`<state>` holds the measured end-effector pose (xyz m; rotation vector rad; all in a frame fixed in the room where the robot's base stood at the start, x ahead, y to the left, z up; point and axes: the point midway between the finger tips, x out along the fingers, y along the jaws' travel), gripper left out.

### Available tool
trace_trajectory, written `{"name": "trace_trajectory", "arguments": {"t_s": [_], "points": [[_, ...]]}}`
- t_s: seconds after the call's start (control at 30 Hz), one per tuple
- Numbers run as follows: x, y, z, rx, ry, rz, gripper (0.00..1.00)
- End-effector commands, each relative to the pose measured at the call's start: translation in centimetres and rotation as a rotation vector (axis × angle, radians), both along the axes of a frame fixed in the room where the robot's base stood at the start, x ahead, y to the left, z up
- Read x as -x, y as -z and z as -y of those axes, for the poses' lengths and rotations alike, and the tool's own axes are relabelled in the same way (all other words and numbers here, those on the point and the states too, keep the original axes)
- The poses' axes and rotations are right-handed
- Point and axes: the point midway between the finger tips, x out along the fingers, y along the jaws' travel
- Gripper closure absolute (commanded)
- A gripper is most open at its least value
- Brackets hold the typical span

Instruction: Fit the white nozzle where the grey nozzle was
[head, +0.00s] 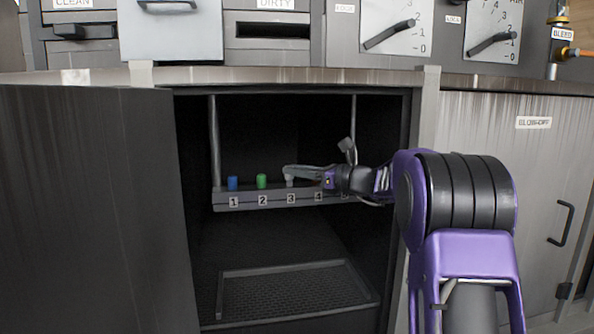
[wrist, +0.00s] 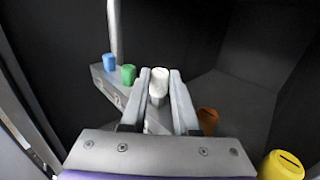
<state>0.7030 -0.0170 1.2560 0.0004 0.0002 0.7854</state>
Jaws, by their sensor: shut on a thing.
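The white nozzle (wrist: 158,84) is between the two fingers of my gripper (wrist: 160,79), which is shut on it. In the head view my gripper (head: 289,169) reaches into the open cabinet, and the white nozzle (head: 289,181) shows under the fingertips, upright over the place marked 3 on the grey rail (head: 247,202). The nozzle's lower end is at the rail's top; I cannot tell whether it is fully seated. No grey nozzle is visible.
A blue nozzle (head: 232,183) stands at 1 and a green nozzle (head: 262,181) at 2, left of my gripper. In the wrist view an orange-brown nozzle (wrist: 208,117) and a yellow nozzle (wrist: 284,166) are to the right. A mesh tray (head: 290,290) lies below the rail.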

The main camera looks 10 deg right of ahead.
Motion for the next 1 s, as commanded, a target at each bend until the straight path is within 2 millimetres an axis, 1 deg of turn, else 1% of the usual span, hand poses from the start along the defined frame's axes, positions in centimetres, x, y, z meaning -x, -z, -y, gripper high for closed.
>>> {"name": "trace_trajectory", "arguments": {"t_s": [1.0], "points": [[0.0,1.5,0.0,0.001,0.0,0.001,1.0]]}}
